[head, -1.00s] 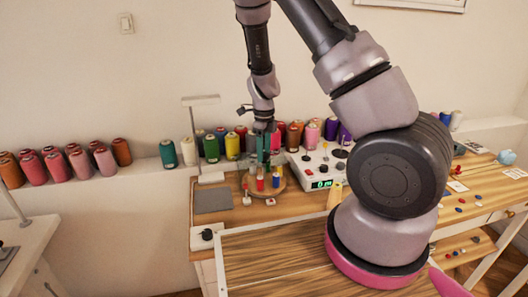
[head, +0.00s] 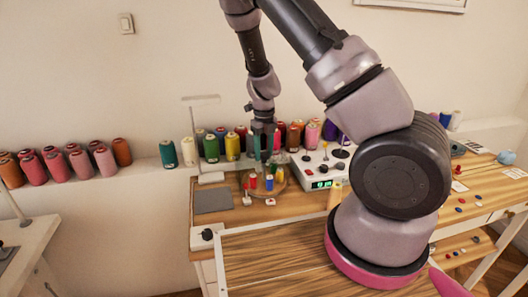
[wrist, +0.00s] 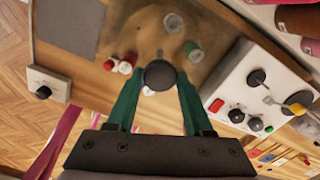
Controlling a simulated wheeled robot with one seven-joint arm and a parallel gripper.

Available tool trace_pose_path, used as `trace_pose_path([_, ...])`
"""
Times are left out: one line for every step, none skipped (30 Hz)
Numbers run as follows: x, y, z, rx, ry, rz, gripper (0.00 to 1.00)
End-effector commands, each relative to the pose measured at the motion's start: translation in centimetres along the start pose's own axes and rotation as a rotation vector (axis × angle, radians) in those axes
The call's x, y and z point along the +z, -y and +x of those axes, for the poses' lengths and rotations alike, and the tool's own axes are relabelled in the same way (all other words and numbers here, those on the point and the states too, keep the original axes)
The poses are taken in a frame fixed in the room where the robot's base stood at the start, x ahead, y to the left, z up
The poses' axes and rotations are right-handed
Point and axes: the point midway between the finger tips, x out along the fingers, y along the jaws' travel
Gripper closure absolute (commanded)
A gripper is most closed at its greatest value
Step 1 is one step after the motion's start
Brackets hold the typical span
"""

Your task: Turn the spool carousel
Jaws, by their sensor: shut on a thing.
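The spool carousel is a round wooden disc (head: 262,189) on the table below my gripper (head: 264,148). Small spools stand around it, among them a red one (head: 253,181) and a blue and yellow one (head: 269,183). In the wrist view, the green fingers of my gripper (wrist: 160,80) come in on both sides of a dark round knob (wrist: 160,74) over the middle of the disc, and are shut on it. A green spool (wrist: 193,51) and a white one (wrist: 172,22) stand beyond the fingers. My fingers hide part of the disc.
A white control box (head: 321,172) with a green display and knobs stands right of the carousel. A grey mat (head: 212,200) lies to its left. Large thread spools (head: 211,148) line the ledge behind. A small switch box (head: 206,236) is at the front left.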

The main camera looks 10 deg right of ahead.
Motion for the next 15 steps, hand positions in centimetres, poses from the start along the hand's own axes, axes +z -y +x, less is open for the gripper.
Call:
trace_pose_path([0.15, 0.01, -0.06, -0.001, 0.003, 0.016, 1.00])
trace_pose_path([0.15, 0.01, -0.06, -0.001, 0.003, 0.026, 1.00])
trace_pose_path([0.15, 0.00, -0.06, -0.001, 0.003, 0.037, 1.00])
trace_pose_path([0.14, -0.01, -0.06, -0.001, 0.003, 0.046, 1.00])
trace_pose_path([0.14, -0.01, -0.07, -0.001, 0.003, 0.054, 1.00])
trace_pose_path([0.15, -0.02, -0.07, 0.000, 0.003, 0.064, 1.00])
trace_pose_path([0.15, -0.02, -0.08, 0.000, 0.003, 0.071, 1.00])
trace_pose_path([0.15, -0.02, -0.08, 0.000, 0.003, 0.076, 1.00])
trace_pose_path([0.15, -0.01, -0.09, 0.000, 0.003, 0.084, 1.00])
trace_pose_path([0.16, -0.01, -0.09, 0.000, 0.004, 0.088, 1.00])
trace_pose_path([0.16, -0.01, -0.10, 0.000, 0.004, 0.093, 1.00])
trace_pose_path([0.17, -0.01, -0.10, 0.000, 0.004, 0.098, 1.00])
trace_pose_path([0.17, -0.01, -0.10, 0.000, 0.004, 0.101, 1.00])
trace_pose_path([0.17, -0.01, -0.10, 0.000, 0.004, 0.104, 1.00])
trace_pose_path([0.17, 0.00, -0.10, 0.000, 0.004, 0.107, 1.00])
